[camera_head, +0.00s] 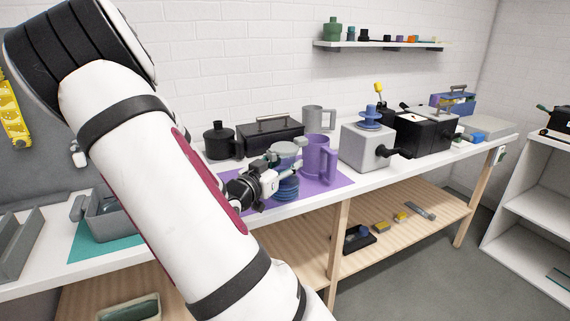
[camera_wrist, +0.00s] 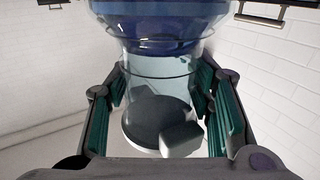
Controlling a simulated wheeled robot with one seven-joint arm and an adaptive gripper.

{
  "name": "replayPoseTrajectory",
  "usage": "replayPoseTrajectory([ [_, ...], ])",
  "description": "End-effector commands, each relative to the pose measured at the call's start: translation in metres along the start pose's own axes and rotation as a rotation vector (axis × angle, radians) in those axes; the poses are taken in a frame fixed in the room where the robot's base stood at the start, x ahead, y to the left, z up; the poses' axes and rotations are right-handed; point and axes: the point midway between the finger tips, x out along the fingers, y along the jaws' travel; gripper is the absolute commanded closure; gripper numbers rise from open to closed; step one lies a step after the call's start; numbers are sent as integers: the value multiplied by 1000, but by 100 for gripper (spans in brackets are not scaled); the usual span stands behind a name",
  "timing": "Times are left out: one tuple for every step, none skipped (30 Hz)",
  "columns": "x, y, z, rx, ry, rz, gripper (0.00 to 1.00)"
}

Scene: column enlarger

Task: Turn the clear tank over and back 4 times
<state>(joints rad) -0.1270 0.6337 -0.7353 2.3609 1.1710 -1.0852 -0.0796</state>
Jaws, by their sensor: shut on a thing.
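The clear tank (camera_head: 286,187) stands above the purple mat (camera_head: 331,180), with ribbed blue parts in its lower section and a grey part at its top. My gripper (camera_head: 281,172) reaches it from the left and is shut around its side. In the wrist view the clear wall of the tank (camera_wrist: 158,68) lies between the green-padded fingers (camera_wrist: 165,105). Blue shows inside at the picture's top, and a dark disc (camera_wrist: 155,122) with a grey block shows lower down. I cannot tell whether the tank touches the mat.
A purple jug (camera_head: 318,158) stands close right of the tank. Behind are a black pot (camera_head: 219,141), a black case (camera_head: 270,136) and a grey jug (camera_head: 318,119). A grey box (camera_head: 366,148) with a blue knob stands further right. A grey tray (camera_head: 108,222) lies left.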

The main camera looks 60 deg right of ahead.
Motion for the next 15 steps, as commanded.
replayPoseTrajectory([
  [0,1,-6,3,4,0,100],
  [0,1,-8,3,4,1,100],
  [0,1,-11,3,4,1,100],
  [0,1,-13,3,4,1,100],
  [0,1,-14,3,4,1,100],
  [0,1,-17,2,4,0,100],
  [0,1,-18,2,4,0,100],
  [0,1,-20,2,4,0,100],
  [0,1,-22,2,4,0,100],
  [0,1,-24,2,4,0,100],
  [0,1,-26,3,4,0,100],
  [0,1,-28,3,4,0,100],
  [0,1,-30,3,4,0,100],
  [0,1,-32,3,4,0,100],
  [0,1,-34,3,4,0,100],
])
